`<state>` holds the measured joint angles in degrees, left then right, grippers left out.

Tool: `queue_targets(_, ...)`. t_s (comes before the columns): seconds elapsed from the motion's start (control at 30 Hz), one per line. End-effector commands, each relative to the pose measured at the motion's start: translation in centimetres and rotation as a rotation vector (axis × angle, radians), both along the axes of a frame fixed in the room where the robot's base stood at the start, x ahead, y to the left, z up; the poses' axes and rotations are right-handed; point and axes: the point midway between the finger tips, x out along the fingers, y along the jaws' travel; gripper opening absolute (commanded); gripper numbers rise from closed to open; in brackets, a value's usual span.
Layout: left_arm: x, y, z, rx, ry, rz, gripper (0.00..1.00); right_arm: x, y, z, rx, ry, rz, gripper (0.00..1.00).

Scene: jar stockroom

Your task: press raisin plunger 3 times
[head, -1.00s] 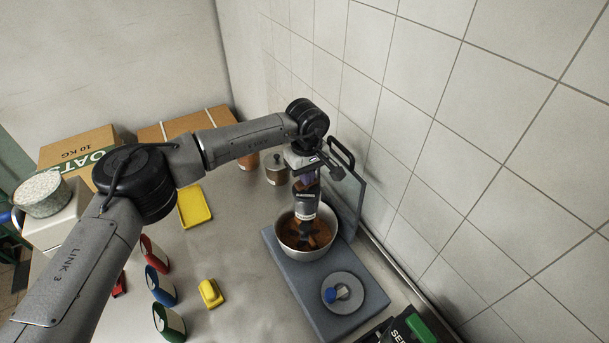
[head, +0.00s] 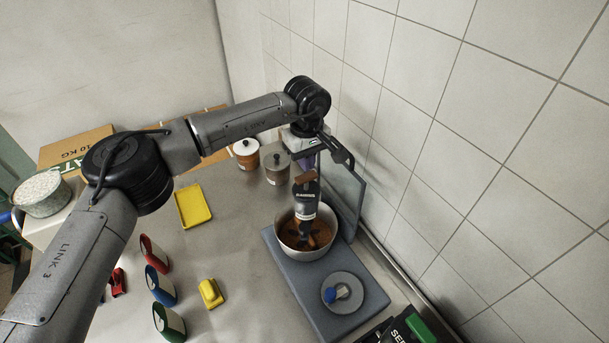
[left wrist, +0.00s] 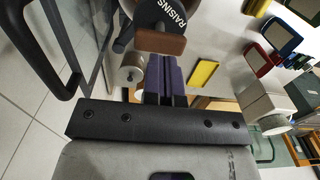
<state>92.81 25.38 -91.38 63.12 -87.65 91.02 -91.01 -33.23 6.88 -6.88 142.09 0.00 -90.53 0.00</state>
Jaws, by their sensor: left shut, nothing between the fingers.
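The raisin dispenser (head: 305,197) is a dark cylinder standing in a metal bowl (head: 280,237) with brown contents, on a blue-grey base. Its brown plunger (head: 306,177) shows on top. In the left wrist view the brown plunger (left wrist: 160,42) lies beside the dark top lettered RAISINS (left wrist: 165,12). My left gripper (head: 306,164) has purple fingers, pressed together and empty. They are just above the plunger in the head view; whether they touch it I cannot tell. The fingers (left wrist: 165,60) also show in the left wrist view, pointing at the plunger. My right gripper is not in view.
A small dish with a blue-topped item (head: 337,293) sits on the base's front. A grey upright panel (head: 347,195) stands behind, close to the tiled wall. Two jars (head: 276,168) stand beyond. A yellow tray (head: 194,205) and several coloured containers are on the left.

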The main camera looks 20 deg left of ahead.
Motion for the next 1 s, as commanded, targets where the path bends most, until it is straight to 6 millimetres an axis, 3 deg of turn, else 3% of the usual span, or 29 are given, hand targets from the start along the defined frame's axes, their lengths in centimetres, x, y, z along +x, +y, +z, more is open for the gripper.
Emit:
queue_targets(0.47, 0.0, 0.0, -0.1, 0.0, 0.0, 0.0, 0.0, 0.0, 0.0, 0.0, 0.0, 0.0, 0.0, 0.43)
queue_targets(1.0, 0.0, 0.0, -2.6, -0.001, 0.001, 0.0, 0.0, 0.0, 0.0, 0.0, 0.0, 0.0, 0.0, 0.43)
